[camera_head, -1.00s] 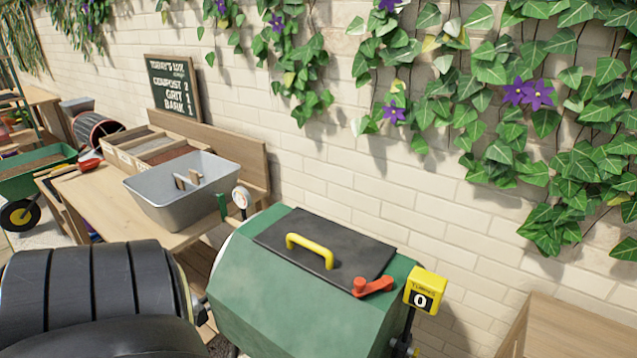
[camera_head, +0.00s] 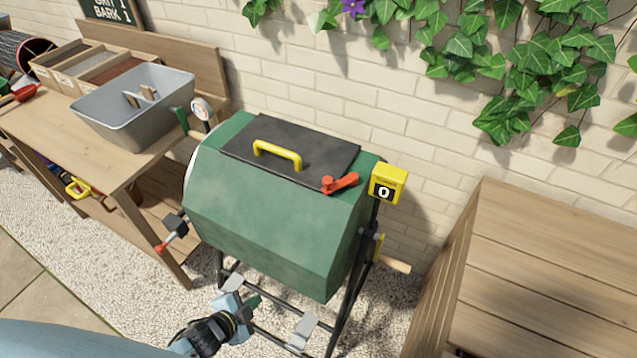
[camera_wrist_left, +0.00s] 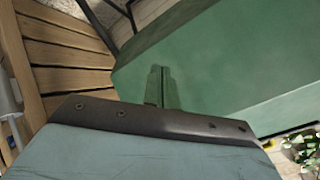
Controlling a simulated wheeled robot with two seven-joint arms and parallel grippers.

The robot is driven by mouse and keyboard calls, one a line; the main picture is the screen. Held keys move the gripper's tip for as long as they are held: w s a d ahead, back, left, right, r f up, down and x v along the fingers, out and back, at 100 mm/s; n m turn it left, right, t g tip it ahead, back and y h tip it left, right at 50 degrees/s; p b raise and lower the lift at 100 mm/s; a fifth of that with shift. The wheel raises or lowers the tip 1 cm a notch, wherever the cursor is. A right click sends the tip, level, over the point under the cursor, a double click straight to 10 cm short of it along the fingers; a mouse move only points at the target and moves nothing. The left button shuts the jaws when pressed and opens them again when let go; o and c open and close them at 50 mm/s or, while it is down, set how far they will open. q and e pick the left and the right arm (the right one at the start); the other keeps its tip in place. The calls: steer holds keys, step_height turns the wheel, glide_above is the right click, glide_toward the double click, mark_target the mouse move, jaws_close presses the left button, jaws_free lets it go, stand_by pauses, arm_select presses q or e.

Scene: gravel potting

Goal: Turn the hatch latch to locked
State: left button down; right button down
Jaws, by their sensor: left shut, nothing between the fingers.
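The green drum composter (camera_head: 265,225) stands on a black frame in the middle of the head view. Its dark hatch lid (camera_head: 235,148) lies closed on top, with a yellow handle (camera_head: 277,155). The red hatch latch (camera_head: 340,183) sits at the lid's right front corner, its arm pointing up and to the right. My left gripper (camera_head: 254,300) is shut and empty, low in front of the drum and well below the latch. In the left wrist view its fingers (camera_wrist_left: 160,86) point at the drum's green side (camera_wrist_left: 215,70); the latch is not seen there. My right gripper is not in view.
A yellow counter box (camera_head: 388,185) reading 0 stands right beside the latch. A crank handle (camera_head: 395,266) sticks out at the drum's right. A wooden box (camera_head: 550,260) fills the lower right. A potting bench (camera_head: 135,165) with a grey tub (camera_head: 135,105) stands left.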

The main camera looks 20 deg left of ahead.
arm_select(q)
steer(key=w+d+r+m+t+h+p, duration=0.1)
steer(key=w+d+r+m+h, duration=0.2)
steer(key=r, duration=0.7)
steer(key=w+d+r+m+t+h+p, duration=0.15)
steer(key=d+r+m, duration=0.3)
steer(key=r, duration=0.45)
steer(key=w+d+r+m+t+h, duration=0.1)
steer(key=w+d+r+m+h, duration=0.2)
steer(key=r, duration=0.7)
steer(key=shift+m+t+h, duration=0.25)
steer(key=shift+m, duration=0.3)
steer(key=w+d, duration=0.1)
steer(key=w, duration=0.2)
steer(key=w+f+p, duration=0.1)
steer(key=w, duration=0.2)
steer(key=w+d, duration=0.1)
steer(key=w, duration=0.3)
steer(key=shift+w+d+f, duration=0.1)
steer(key=shift+d+f, duration=0.1)
steer(key=shift+d, duration=0.15)
steer(key=shift+a, duration=0.1)
steer(key=shift+w+a+m+g+h, duration=0.15)
steer(key=shift+a+m+g+h, duration=0.1)
steer(key=shift+m+g+h, duration=0.2)
